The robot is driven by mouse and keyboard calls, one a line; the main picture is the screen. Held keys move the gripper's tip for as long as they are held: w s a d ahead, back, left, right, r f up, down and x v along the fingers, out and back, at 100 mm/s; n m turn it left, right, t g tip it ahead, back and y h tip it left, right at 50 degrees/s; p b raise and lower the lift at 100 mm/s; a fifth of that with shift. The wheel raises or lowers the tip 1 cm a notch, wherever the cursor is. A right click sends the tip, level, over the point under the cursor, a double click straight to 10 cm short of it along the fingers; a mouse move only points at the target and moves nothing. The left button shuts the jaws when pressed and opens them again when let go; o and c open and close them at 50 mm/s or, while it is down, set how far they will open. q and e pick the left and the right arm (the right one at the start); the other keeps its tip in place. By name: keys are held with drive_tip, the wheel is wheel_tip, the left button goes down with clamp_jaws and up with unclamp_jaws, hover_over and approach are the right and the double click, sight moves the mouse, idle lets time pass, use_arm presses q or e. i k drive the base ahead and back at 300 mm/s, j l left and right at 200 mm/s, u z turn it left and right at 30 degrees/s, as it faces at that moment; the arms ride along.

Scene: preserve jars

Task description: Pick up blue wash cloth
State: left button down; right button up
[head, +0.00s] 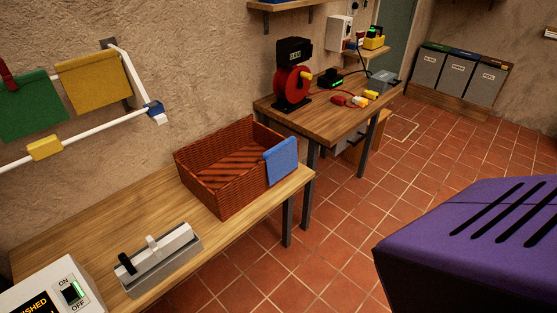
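A blue wash cloth (282,161) hangs over the right-hand rim of a reddish-brown wicker basket (215,196). The basket stands at the far right end of a wooden table (90,238), and looks empty inside. The cloth drapes down the basket's outer side, close to the table's end. Neither of my grippers shows in the head view.
A purple slotted body (470,245) fills the lower right. A grey lever device (158,260) and a white ON/OFF box (55,290) sit on the near table. A wall rack holds green (30,106) and yellow (93,82) cloths. A second table (325,117) holds a red reel.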

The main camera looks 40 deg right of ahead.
sight(281, 159)
drive_tip(key=i+l, duration=0.1)
drive_tip(key=l, duration=0.8)
drive_tip(key=i+l, duration=0.15)
drive_tip(key=l, duration=0.3)
drive_tip(key=l+z, duration=0.1)
drive_tip(key=l, duration=0.35)
drive_tip(key=i+l, duration=0.15)
drive_tip(key=l, duration=0.3)
